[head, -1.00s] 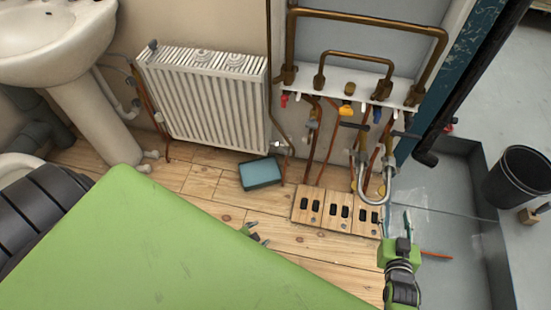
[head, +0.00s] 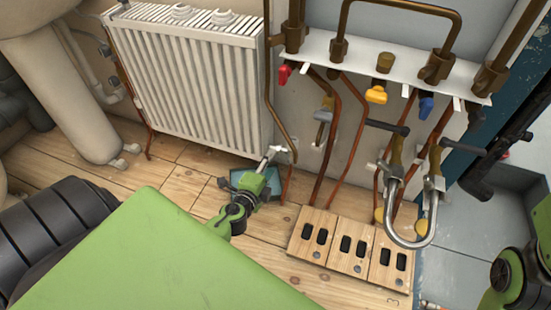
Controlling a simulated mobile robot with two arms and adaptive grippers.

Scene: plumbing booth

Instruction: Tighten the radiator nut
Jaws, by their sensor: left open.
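The white ribbed radiator (head: 190,90) stands against the wall at the upper left in the head view. A small pale valve fitting (head: 283,151) is at its lower right corner, by the pipe; the nut itself is too small to make out. My left gripper (head: 268,160) is low beside that corner, open, its tips close to the fitting. I cannot tell whether they touch it. Part of my right arm shows at the right edge, but its gripper fingers are out of the picture.
A teal box (head: 273,184) lies on the floor behind my left gripper, partly hidden. Copper pipes, coloured valves and a white pipe shelf (head: 400,72) are to the right. Wooden socket blocks (head: 345,246) lie on the floor below. A sink pedestal (head: 75,95) stands left.

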